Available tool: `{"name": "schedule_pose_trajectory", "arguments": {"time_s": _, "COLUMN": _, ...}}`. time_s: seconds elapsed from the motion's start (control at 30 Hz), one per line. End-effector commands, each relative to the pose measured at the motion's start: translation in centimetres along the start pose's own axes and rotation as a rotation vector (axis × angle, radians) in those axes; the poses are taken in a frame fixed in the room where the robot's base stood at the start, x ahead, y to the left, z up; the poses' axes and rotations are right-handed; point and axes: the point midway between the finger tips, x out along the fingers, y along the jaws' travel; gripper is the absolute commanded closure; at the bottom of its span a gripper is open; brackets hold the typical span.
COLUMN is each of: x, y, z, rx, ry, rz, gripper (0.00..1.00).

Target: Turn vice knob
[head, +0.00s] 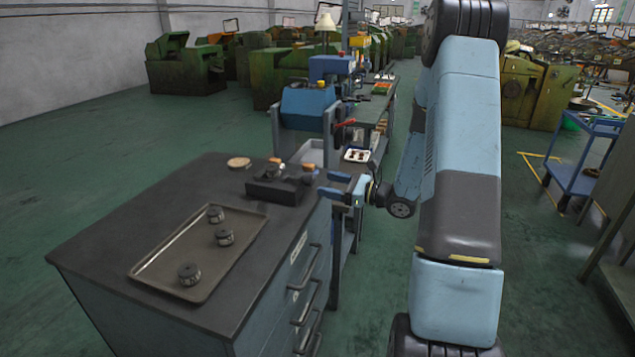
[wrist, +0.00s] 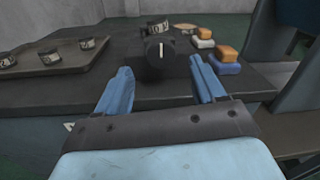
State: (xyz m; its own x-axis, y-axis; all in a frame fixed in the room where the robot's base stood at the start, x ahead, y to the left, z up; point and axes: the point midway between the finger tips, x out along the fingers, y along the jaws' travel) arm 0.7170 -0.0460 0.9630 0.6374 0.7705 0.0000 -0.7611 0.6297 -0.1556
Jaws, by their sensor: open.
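A dark vice (head: 275,190) stands on the dark bench top (head: 110,230) near its right edge in the head view. In the wrist view a round black vice knob (wrist: 160,58) with a pale mark faces me, its body behind it. My gripper (head: 330,185) is open at the bench's right side, its blue fingers pointing left toward the vice. In the wrist view my gripper (wrist: 160,75) has one finger on each side of the knob's line, spread wider than the knob. The fingertips appear apart from the knob; the exact depth gap is unclear.
A tray (head: 150,265) with 3 round metal parts lies on the bench. A round wooden disc (head: 239,162) lies behind the vice. Orange and blue blocks (wrist: 227,60) sit right of the knob. A blue machine (head: 307,105) stands behind the bench; a blue cart (head: 580,165) stands right.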

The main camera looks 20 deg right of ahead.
Motion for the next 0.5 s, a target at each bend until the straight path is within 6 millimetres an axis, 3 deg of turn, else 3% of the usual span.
{"name": "schedule_pose_trajectory", "arguments": {"time_s": 0.2, "x": 3.4, "y": 0.1, "z": 0.0, "rx": 0.000, "ry": -0.001, "rz": 0.003, "gripper": 0.31}}
{"name": "schedule_pose_trajectory", "arguments": {"time_s": 0.5, "x": 5.2, "y": 0.0, "z": 0.0, "rx": -0.001, "ry": 0.001, "rz": 0.001, "gripper": 0.31}}
